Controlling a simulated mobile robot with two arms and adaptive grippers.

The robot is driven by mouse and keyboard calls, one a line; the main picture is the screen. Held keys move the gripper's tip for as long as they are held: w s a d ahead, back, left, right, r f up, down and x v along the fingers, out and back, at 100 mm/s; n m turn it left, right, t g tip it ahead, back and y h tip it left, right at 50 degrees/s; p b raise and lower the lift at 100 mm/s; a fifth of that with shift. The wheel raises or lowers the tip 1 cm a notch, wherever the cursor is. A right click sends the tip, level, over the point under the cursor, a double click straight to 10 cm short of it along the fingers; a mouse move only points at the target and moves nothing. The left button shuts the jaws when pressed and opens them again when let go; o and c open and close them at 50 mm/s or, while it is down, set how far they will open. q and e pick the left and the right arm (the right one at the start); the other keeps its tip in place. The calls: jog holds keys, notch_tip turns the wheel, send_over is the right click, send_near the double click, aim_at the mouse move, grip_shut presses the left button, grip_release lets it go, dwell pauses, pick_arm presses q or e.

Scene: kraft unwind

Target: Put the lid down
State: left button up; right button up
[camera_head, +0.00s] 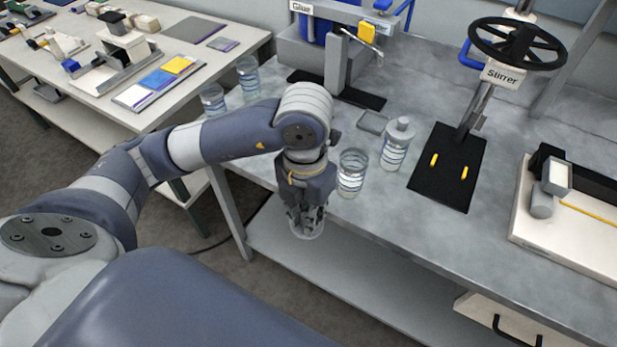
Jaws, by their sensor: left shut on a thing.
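My left gripper (305,226) points down just off the front edge of the grey bench. It is shut on a pale round thing (309,235), taken to be the lid, mostly hidden by the fingers. Right beside the gripper, an open clear jar (352,174) with banded markings stands upright near the bench edge. Behind it to the right stands a similar jar (394,150) with a pale grey knobbed top on it. My right gripper is not in view.
The grey bench (345,209) carries a small flat grey square (373,122), a machine signed Glue (335,60) and a stirrer with a black base (447,166). More clear jars (213,99) stand at left. A white device (560,210) stands right. A lower shelf (330,275) lies below.

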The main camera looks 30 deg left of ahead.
pick_arm(q)
jog(key=shift+a+f+n, duration=0.1)
jog(key=shift+f+n, duration=0.2)
jog(key=shift+n, duration=0.2)
jog(key=shift+w+a+f, duration=0.1)
jog(key=w+a+p, duration=0.1)
jog(key=w+a, duration=0.1)
jog(key=w, duration=0.2)
jog(key=w+a+f+p, duration=0.1)
jog(key=w+a, duration=0.1)
jog(key=w, duration=0.3)
jog(key=w+a+p, duration=0.2)
jog(key=w, duration=0.2)
jog(key=shift+w+a+f, duration=0.2)
jog(key=shift+w+a, duration=0.2)
jog(key=shift+w+f, duration=0.1)
jog(key=shift+w, duration=0.05)
notch_tip(320, 180, down, 3)
jog(key=shift+r+p, duration=0.2)
jog(key=shift+p, duration=0.75)
jog(key=shift+f, duration=0.4)
jog(key=shift+a, duration=0.1)
jog(key=shift+f, duration=0.1)
